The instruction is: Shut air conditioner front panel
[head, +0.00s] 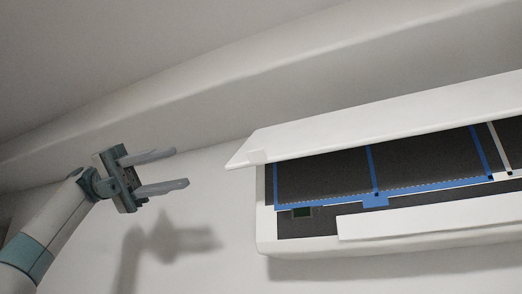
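The white air conditioner (300,247) hangs on the wall at the right of the head view and runs out of the picture. Its front panel (390,118) is raised and tilted outward. Below it, dark filters with blue frames (375,180) are exposed. My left gripper (182,167) is open and empty, its two fingers apart and pointing right. It is to the left of the panel's left end, with a gap between them, touching nothing visible. My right gripper is not in view.
A pale wall (215,262) lies behind, with a shadow of my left arm on it. A rounded ledge (150,100) runs along the top of the wall above the unit. The space between my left gripper and the unit is clear.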

